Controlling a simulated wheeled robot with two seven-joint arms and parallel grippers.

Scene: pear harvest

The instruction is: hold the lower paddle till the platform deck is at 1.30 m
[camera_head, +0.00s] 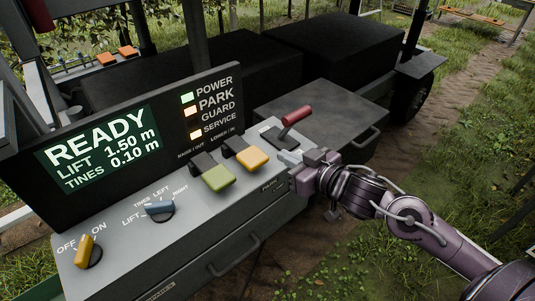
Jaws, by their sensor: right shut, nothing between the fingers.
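The control panel (125,235) fills the left and middle of the view. Its screen (98,147) reads READY, LIFT 1.50 m, TINES 0.10 m. The yellow paddle (252,158) stands below the LOWER / IN label, with the green paddle (218,178) to its left below RAISE / OUT. My right gripper (287,158) is shut and empty, its tips just right of the yellow paddle and seemingly apart from it. The platform deck cannot be made out for certain. My left gripper is not in view.
A red-handled lever (296,116) stands just behind my right gripper. The power light (187,97) glows green. Grass and a dirt path lie to the right.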

